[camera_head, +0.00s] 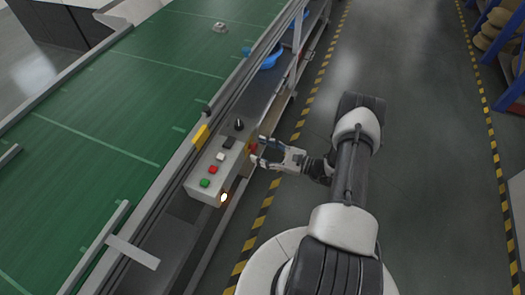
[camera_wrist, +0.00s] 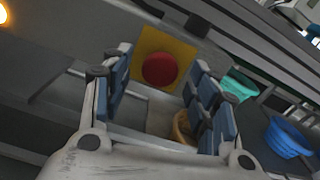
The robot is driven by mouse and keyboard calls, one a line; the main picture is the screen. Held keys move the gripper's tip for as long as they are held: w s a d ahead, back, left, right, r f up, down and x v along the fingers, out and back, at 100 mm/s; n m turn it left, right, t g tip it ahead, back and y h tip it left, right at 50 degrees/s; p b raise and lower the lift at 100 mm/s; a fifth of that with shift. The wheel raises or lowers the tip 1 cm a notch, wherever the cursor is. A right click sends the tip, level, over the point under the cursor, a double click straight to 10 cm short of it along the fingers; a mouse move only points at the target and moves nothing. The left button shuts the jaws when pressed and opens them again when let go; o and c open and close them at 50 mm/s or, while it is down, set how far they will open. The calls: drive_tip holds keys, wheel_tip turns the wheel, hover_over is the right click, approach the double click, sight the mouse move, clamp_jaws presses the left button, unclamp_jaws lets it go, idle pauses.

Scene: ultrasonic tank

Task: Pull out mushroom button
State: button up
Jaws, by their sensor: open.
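The mushroom button is a round red cap (camera_wrist: 160,69) on a yellow plate (camera_wrist: 178,40), seen in the wrist view. It lies between and beyond the fingertips of my gripper (camera_wrist: 160,85), which is open with a finger on each side. I cannot tell whether the fingers touch the cap. In the head view, my gripper (camera_head: 257,153) is at the right end face of the grey control box (camera_head: 205,189), where a bit of red and yellow shows; most of the button is hidden there.
The box top has a green button (camera_head: 205,183), a red button (camera_head: 213,169), a white button (camera_head: 220,157) and a black switch. A lit lamp (camera_head: 224,198) is on its side. A green conveyor (camera_head: 110,110) runs behind. Blue bowls (camera_head: 270,58) stand on a shelf.

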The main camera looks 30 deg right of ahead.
drive_tip(key=shift+c, duration=0.5)
clamp_jaws()
